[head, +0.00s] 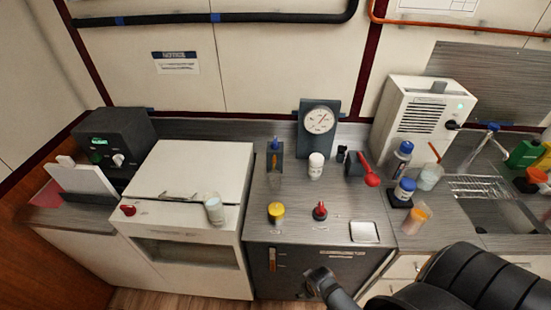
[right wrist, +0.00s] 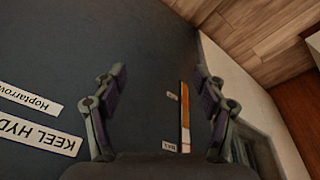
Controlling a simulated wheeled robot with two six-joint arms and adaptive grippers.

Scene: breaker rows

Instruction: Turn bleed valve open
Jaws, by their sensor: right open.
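No label I can read names the bleed valve. A red knob (head: 320,210) and a yellow-topped knob (head: 276,211) stand on the cabinet top. My left gripper is not in view.
A pressure gauge (head: 319,121) stands behind the knobs, with a red-handled part (head: 369,178) to its right. A white chest (head: 188,180) adjoins on the left. Bottles, a cup (head: 415,217) and a sink are at right. Wood floor lies below the cabinet.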

